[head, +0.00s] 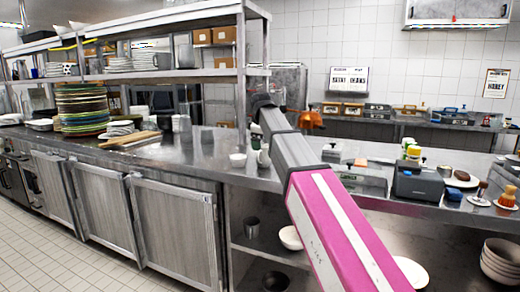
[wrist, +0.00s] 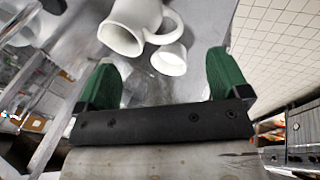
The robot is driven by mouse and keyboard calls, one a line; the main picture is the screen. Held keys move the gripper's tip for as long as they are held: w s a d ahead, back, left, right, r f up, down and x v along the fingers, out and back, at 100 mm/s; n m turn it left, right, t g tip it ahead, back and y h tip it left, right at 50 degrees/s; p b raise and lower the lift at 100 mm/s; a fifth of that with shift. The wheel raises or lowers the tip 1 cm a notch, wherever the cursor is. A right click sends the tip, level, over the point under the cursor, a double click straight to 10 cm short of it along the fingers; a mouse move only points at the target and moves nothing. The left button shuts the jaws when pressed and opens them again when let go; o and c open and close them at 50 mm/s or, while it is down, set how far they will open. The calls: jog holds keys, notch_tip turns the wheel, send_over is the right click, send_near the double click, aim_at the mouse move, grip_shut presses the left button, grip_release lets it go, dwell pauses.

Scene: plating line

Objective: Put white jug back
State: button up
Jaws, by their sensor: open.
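A white jug (wrist: 122,28) with a looped handle shows at the top of the wrist view, on the steel counter. A smaller white vessel (wrist: 168,59) sits close by its handle; I cannot tell whether they touch. My gripper (wrist: 160,68) is open, with green fingers spread wide and nothing clamped between them. The jug lies beyond the fingertips, left of centre. In the head view, a white jug (head: 263,157) stands on the counter, partly hidden by my arm. My gripper is not clearly visible there.
A white bowl (head: 237,159) stands left of the jug on the counter (head: 190,158). Steel shelving (head: 170,75) rises above the left counter. Stacked plates (head: 82,108) stand at left. A grey scale-like box (head: 418,184) and small bottles occupy the right counter.

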jog(key=shift+v, duration=1.05)
